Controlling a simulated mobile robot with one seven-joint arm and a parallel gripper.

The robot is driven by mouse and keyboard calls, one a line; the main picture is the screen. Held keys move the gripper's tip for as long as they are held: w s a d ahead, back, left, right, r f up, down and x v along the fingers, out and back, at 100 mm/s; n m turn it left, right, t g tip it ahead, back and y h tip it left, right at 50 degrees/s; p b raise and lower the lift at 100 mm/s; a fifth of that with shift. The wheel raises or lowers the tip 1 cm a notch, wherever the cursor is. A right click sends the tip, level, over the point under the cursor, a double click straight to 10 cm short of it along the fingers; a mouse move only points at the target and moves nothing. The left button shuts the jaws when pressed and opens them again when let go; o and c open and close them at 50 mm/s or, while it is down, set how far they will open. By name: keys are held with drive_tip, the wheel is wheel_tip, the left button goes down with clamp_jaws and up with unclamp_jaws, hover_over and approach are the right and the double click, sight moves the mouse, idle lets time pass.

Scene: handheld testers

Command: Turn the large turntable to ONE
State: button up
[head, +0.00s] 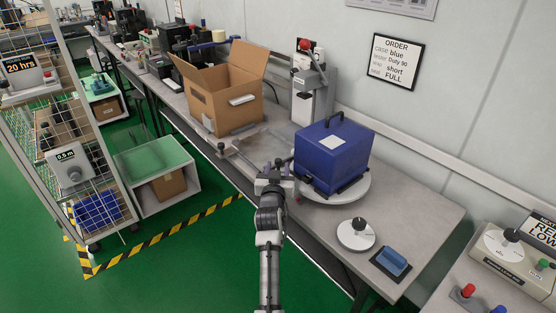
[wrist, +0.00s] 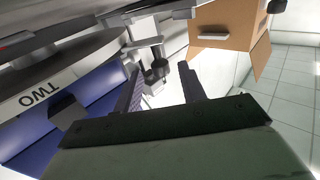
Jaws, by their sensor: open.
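The large turntable (head: 352,190) is a pale round disc on the bench. A blue case (head: 333,158) with a dark top handle stands on it and covers most of its top. In the wrist view, which looks upside down, the turntable's rim (wrist: 75,68) shows the word TWO at the left, with the blue case (wrist: 25,137) against it. My gripper (head: 280,168) is at the bench's front edge, just left of the turntable and case. Its two dark fingers (wrist: 160,82) are apart with nothing held between them. Whether a finger touches the turntable cannot be told.
An open cardboard box (head: 215,105) stands left of the turntable, and a grey press (head: 307,95) with a red knob stands behind.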

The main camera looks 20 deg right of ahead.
sight(278, 164)
drive_tip(key=shift+x, duration=1.85)
clamp_jaws()
